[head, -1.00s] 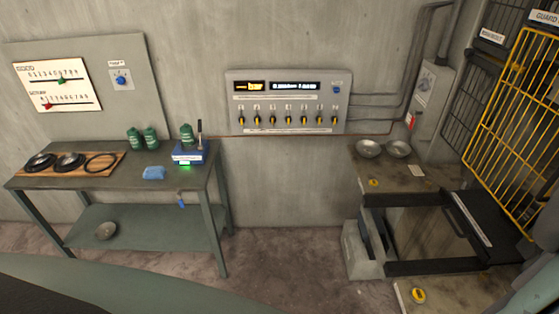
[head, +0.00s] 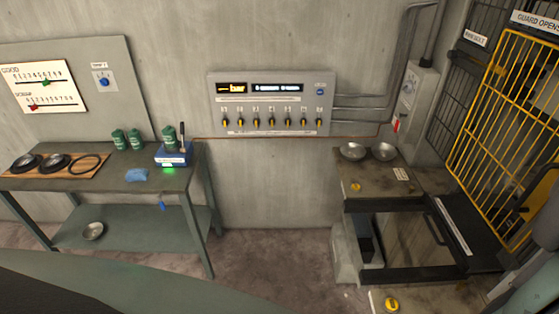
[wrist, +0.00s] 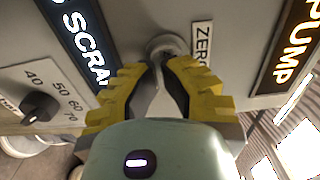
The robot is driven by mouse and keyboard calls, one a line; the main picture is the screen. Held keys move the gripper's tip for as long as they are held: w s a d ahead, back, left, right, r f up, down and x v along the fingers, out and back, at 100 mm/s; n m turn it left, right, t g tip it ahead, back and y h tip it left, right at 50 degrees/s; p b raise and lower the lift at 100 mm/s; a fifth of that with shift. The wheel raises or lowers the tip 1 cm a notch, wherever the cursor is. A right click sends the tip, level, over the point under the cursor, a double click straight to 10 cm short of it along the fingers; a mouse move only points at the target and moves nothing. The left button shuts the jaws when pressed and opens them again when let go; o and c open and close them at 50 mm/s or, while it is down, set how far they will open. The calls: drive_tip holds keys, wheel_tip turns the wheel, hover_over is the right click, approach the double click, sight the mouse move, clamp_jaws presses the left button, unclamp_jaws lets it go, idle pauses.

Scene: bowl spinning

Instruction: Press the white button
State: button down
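A round, pale grey-white button (wrist: 168,44) sits on a grey panel in the wrist view, beside a label reading ZERO (wrist: 201,44). My gripper (wrist: 157,67) has yellow ridged fingers that converge just below the button in the picture. The fingertips are close together, with nothing seen held between them. They overlap the button's lower edge, and I cannot tell whether they touch it. The button and my fingertips are not visible in the head view.
In the wrist view, a SCRAP label (wrist: 80,42), a PUMP label (wrist: 292,45) and a black dial (wrist: 40,106) surround the button. The head view shows a workbench (head: 120,182), a wall panel (head: 271,103), a bench with bowls (head: 386,185) and a yellow mesh guard (head: 508,140).

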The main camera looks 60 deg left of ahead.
drive_tip(key=shift+w+d+f+b, duration=0.2)
drive_tip(key=shift+w+d+b, duration=0.15)
drive_tip(key=shift+w+b, duration=0.25)
